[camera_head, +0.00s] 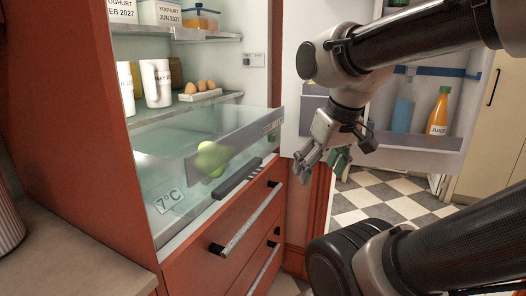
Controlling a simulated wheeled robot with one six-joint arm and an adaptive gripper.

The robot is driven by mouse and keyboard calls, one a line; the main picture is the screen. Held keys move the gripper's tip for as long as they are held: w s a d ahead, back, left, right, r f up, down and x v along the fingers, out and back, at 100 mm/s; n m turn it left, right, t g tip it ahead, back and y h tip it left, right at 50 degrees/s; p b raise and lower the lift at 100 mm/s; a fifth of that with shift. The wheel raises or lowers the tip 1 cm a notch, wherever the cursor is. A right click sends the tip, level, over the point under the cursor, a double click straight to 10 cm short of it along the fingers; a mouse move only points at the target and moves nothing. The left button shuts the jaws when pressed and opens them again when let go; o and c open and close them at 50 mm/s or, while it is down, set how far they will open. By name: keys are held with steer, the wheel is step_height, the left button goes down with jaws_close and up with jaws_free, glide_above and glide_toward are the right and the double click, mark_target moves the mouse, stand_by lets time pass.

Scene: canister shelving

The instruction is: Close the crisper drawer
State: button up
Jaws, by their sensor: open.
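The crisper drawer (232,138) is a clear drawer low in the open fridge. It is pulled out, and its front juts past the shelf above. A pale green round item (210,157) shows through its side. My gripper (322,172) is open and empty. It hangs in front of and to the right of the drawer front, apart from it in the picture. The exact gap in depth is hard to tell.
The fridge door (293,118) stands open on the right, with a juice bottle (438,112) on its rack behind my arm. Shelves hold mugs (156,83), eggs (201,87) and yoghurt tubs (160,12). Red drawers with bar handles (247,222) lie below. A counter (62,255) is at left.

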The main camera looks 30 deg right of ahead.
steer(key=d+m, duration=0.2)
steer(key=w+d+f+m+g, duration=0.1)
steer(key=d+m, duration=0.1)
steer(key=d, duration=0.1)
steer(key=w+d+m, duration=0.1)
steer(key=d+m, duration=0.1)
steer(key=shift+d+f+g+y, duration=0.3)
steer(key=shift+d+f+g, duration=0.05)
steer(key=shift+f+g, duration=0.05)
steer(key=c, duration=1)
steer(key=w+d+m, duration=0.1)
steer(key=d+m, duration=0.1)
steer(key=m, duration=0.1)
steer(key=w+d+m+t+y, duration=0.1)
steer(key=w+d+m, duration=0.1)
steer(key=m, duration=0.2)
steer(key=w+d+m+y, duration=0.1)
steer(key=w+d+m, duration=0.1)
steer(key=m, duration=0.1)
steer(key=shift+w+d+r+t, duration=0.1)
steer(key=shift+w+d+t, duration=0.05)
steer(key=shift+t, duration=0.15)
jaws_close()
steer(key=w+r+m+t+y, duration=0.3)
steer(key=w+r+m, duration=0.3)
steer(key=w+m, duration=0.45)
steer(key=w+a+f+m, duration=0.1)
steer(key=w+a+f, duration=0.5)
steer(key=w+f, duration=0.1)
